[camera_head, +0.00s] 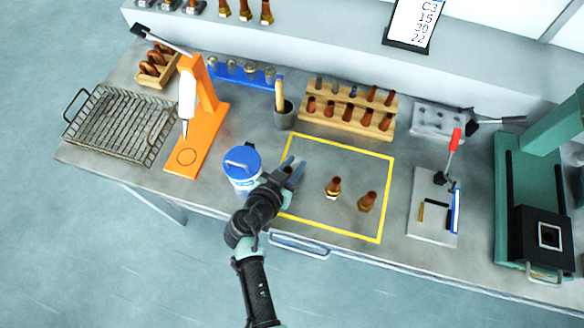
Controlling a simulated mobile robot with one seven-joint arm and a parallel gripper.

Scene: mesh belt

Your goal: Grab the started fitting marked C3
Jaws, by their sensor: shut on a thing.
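My gripper (289,169) is at the left edge of the yellow-outlined square (335,146) on the bench. It is shut on a dark copper-brown fitting (290,170), which is mostly hidden between the fingers. I cannot tell whether the fitting still touches the bench. Two more copper fittings with brass-coloured bases, a middle one (334,187) and a right one (367,201), stand inside the square. No C3 mark is readable on any fitting. A board at the top (416,20) shows "C3", "15", "30" and "22".
A blue-lidded white tub (242,168) stands close left of my gripper. An orange press (198,130) and wire basket (103,122) stand left, a green machine (530,180) right.

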